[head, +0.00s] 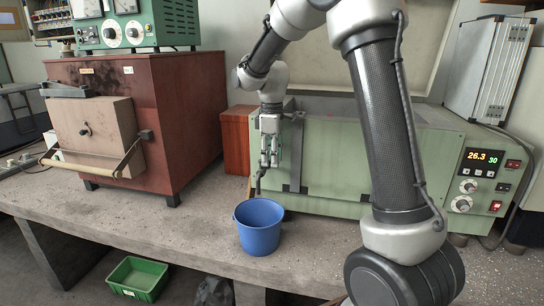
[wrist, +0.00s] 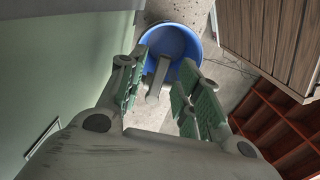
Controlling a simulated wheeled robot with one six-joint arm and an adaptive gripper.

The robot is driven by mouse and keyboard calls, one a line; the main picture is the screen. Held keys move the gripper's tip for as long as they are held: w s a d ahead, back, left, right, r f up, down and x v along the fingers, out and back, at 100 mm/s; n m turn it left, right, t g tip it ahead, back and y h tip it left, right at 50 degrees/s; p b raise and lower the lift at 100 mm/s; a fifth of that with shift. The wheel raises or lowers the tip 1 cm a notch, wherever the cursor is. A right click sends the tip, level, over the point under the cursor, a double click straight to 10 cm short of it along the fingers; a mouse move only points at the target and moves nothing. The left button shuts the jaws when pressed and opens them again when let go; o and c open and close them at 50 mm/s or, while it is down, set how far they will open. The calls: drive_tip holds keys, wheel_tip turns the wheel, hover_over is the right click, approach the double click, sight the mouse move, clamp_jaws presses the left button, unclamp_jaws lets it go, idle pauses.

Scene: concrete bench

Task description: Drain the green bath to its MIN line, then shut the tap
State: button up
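The green bath (head: 335,160) stands at the back of the bench in the head view; its water and MIN line are not visible. A dark tap (head: 257,184) sticks out low at its left end. A blue bucket (head: 259,230) stands on the bench in front of the tap; it also shows in the wrist view (wrist: 190,42). My gripper (head: 269,163) points down just above the tap. In the wrist view my gripper (wrist: 162,62) has its green-padded fingers apart, with a grey tap part (wrist: 158,76) between and beyond them, over the bucket. I cannot tell whether water flows.
A red-brown furnace (head: 190,115) with a handled door stands at the left. A reddish wooden block (head: 236,140) stands close left of my gripper. The bath's control panel (head: 484,180) reads 26.3 and 30. A green crate (head: 138,278) sits below.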

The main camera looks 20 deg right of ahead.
clamp_jaws()
drive_tip(key=shift+s+a+m, duration=0.2)
drive_tip(key=shift+a+m, duration=0.15)
drive_tip(key=shift+m, duration=0.95)
drive_tip(key=shift+s+a+m, duration=0.25)
drive_tip(key=shift+a+m, duration=0.05)
drive_tip(key=shift+m, duration=1)
drive_tip(key=shift+s+a+m, duration=0.2)
drive_tip(key=shift+a+m, duration=0.15)
drive_tip(key=shift+m, duration=0.95)
unclamp_jaws()
